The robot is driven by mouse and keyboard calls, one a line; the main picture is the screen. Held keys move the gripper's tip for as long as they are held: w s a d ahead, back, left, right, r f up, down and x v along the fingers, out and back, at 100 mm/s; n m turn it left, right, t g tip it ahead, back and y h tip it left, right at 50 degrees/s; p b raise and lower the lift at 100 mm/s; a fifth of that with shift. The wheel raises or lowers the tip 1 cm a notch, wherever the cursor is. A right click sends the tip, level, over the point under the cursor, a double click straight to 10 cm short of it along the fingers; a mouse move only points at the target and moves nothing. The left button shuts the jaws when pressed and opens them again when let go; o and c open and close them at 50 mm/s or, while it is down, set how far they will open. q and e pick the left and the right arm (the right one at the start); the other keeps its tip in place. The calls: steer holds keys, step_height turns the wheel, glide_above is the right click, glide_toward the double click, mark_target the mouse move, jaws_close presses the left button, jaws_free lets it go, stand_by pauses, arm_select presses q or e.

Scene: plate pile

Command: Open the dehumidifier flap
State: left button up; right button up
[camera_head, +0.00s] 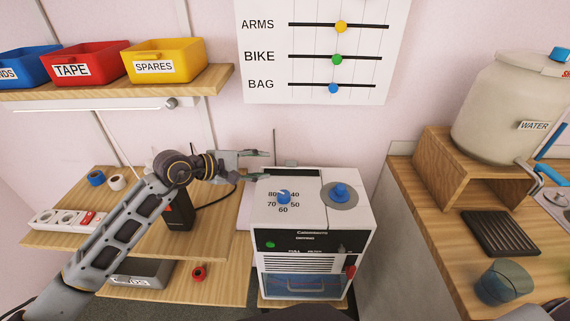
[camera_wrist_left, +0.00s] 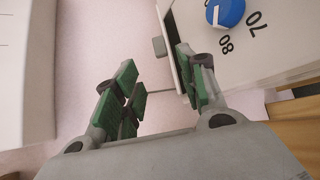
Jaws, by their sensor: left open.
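The dehumidifier (camera_head: 360,210) is a white box with a blue dial (camera_head: 284,196) marked with numbers, a second blue knob (camera_head: 340,191) and a dark strip along the back of its top. I cannot make out for sure which part is the flap. My left gripper (camera_head: 268,164) is open and empty at the box's back left corner. In the left wrist view, the left gripper (camera_wrist_left: 157,62) has its green-padded fingers apart, with a small grey tab (camera_wrist_left: 159,46) on the box's edge showing between them. One finger overlaps the white top in that picture; contact is unclear. My right gripper is not in view.
A wooden shelf (camera_head: 215,80) with blue, red and yellow bins hangs above my left arm. A lower shelf holds a power strip (camera_head: 65,218) and tape rolls.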

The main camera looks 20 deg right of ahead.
mark_target(288, 163)
arm_select(q)
steer(key=shift+x, duration=5.4)
steer(key=shift+c, duration=0.3)
